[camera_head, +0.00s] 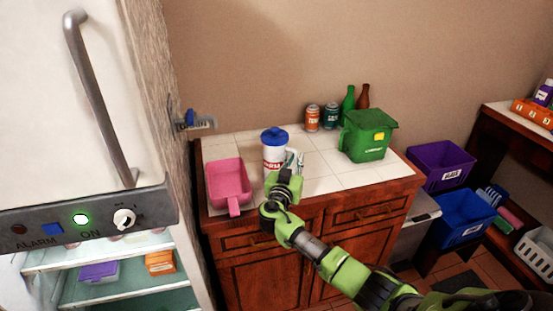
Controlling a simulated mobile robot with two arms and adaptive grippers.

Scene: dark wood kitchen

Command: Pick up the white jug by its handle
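The white jug (272,156) stands upright on the white tiled counter (323,181), with a blue lid and a red label. Its handle is not clearly visible; my gripper covers part of its right side. My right gripper (293,163) is at the jug's right side, near its lower half. The fingers are small and overlap the jug in the picture, so I cannot tell whether they touch it or are open or shut. My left gripper is not in view.
A pink scoop-like container (228,181) sits left of the jug. A green bin (368,138) stands right. Two cans (312,118) and two bottles (347,103) are at the back. An open fridge (120,270) is at left. Clear tile lies between jug and green bin.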

